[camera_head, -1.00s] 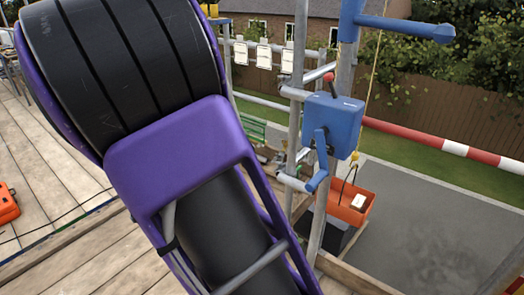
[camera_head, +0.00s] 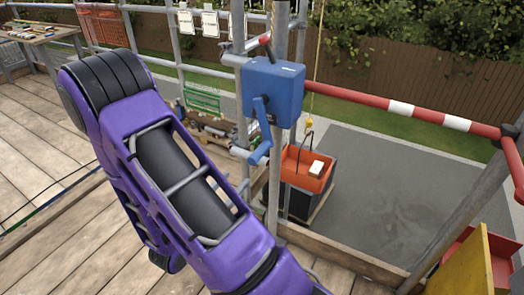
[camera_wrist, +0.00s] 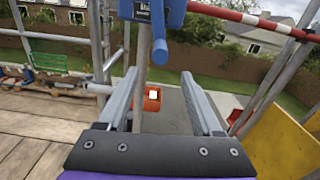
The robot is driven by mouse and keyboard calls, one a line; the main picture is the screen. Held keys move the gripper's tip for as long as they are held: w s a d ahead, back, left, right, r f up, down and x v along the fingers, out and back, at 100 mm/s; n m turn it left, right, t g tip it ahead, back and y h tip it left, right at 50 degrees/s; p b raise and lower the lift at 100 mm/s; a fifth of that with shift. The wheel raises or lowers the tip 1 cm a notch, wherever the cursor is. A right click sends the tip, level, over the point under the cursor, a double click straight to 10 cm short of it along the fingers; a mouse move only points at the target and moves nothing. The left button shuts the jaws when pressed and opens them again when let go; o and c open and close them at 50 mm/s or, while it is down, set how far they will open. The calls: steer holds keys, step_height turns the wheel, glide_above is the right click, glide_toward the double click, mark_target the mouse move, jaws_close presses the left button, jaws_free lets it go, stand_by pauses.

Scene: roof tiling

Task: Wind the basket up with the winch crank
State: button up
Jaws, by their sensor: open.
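The winch is a blue box (camera_head: 273,88) on a scaffold pole, with a red-knobbed lever on top. Its blue crank (camera_head: 262,125) hangs down, ending in a blue handle (camera_head: 261,153). The orange basket (camera_head: 306,172) hangs or rests low beyond the deck edge, under a yellow rope and hook (camera_head: 310,122); a pale block is in it. In the wrist view, my open, empty gripper (camera_wrist: 158,76) points at the winch. The crank handle (camera_wrist: 159,52) shows ahead, between and above the fingertips, apparently untouched. The basket (camera_wrist: 152,103) shows between the fingers. The head view does not show my gripper.
A red-and-white rail (camera_head: 400,108) runs right from the winch pole. A yellow board (camera_head: 470,268) and a red container (camera_head: 492,250) stand at the lower right. Scaffold poles (camera_head: 241,60) flank the winch. Wooden deck (camera_head: 40,165) lies open at left.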

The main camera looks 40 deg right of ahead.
mark_target(261, 151)
steer(key=x, duration=1.5)
steer(key=shift+d, duration=0.15)
steer(key=shift+c, duration=0.4)
jaws_close()
stand_by(0.3)
